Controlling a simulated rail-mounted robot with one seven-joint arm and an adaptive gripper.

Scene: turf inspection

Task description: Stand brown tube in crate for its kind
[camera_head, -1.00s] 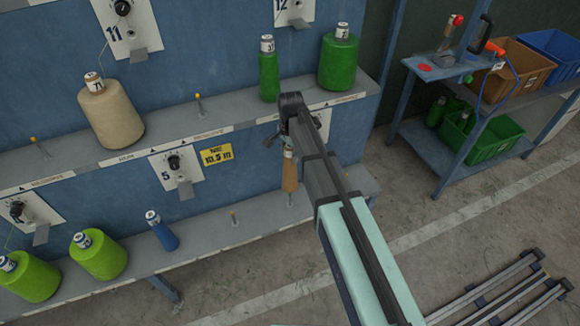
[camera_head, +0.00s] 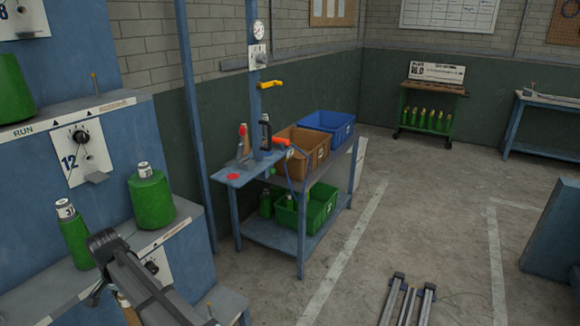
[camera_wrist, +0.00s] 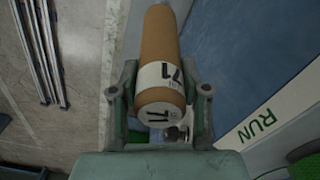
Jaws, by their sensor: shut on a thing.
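In the wrist view the brown tube (camera_wrist: 162,50) lies between the fingers of my gripper (camera_wrist: 158,92), which is shut on it. Its white labelled end, marked 71, faces the camera. In the head view only a small part of the tube (camera_head: 127,310) shows beside my arm, low at the left. A brown crate (camera_head: 318,159) stands on the upper shelf of the blue cart, with a blue crate (camera_head: 343,136) behind it. A green crate (camera_head: 318,220) is on the lower shelf. My gripper is well left of the crates.
Metal rails (camera_head: 408,300) lie on the floor.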

